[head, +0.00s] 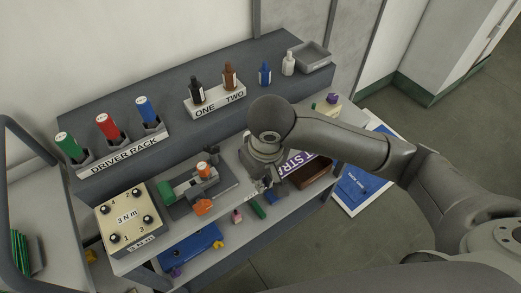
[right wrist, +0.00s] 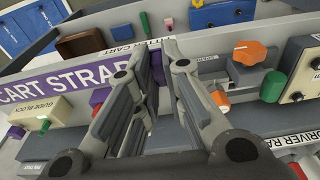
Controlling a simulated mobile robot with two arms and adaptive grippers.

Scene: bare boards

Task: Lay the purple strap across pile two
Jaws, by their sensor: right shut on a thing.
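My right gripper (head: 262,185) points down over the front of the grey bench, by the purple CART STRAP label (head: 305,162). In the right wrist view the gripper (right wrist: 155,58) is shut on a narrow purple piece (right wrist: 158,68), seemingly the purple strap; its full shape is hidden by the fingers. Another purple patch (right wrist: 98,98) shows just left of the fingers. A white stand marked ONE and TWO (head: 216,101) holds a black bottle (head: 197,89) and a brown bottle (head: 229,76). No pile marked two is clearly visible. My left gripper is out of view.
A driver rack (head: 125,155) with green, red and blue drivers stands at the left. A 3 N m box (head: 128,218) and a grey-green fixture with orange knobs (head: 190,188) sit on the bench. A brown tray (head: 312,175) is right of my gripper; a grey tray (head: 310,55) is behind.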

